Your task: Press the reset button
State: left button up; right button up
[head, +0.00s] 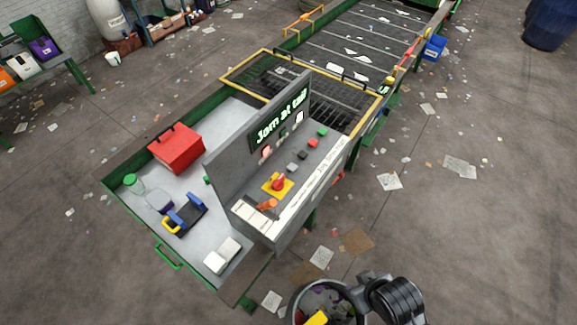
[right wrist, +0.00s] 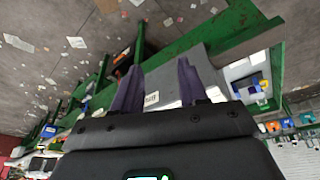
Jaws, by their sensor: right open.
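A grey control console (head: 222,165) stands on the sorting table, with a screen (head: 281,121) reading "Jam at tail". Its sloped face carries a row of small buttons: green (head: 322,132), red (head: 313,142), black (head: 303,155) and grey (head: 292,167). A red mushroom knob (head: 278,183) sits on a yellow plate, with an orange lever (head: 267,204) below. I cannot read which button is reset. My right gripper (right wrist: 158,84) is open and empty in the right wrist view, its fingers pointing towards a grey surface with a small white label (right wrist: 151,99). My left gripper is not in view.
The table holds a red toolbox (head: 177,148), a green-capped bottle (head: 133,183) and a blue-handled item (head: 186,212). A yellow-framed conveyor (head: 350,45) runs behind the console. A round bin of litter (head: 325,300) stands at front right. Scraps of paper litter the floor.

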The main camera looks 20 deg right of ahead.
jog(key=shift+c, duration=0.3)
jog(key=shift+d, duration=0.1)
grip_shut()
dwell(0.9)
dwell(0.6)
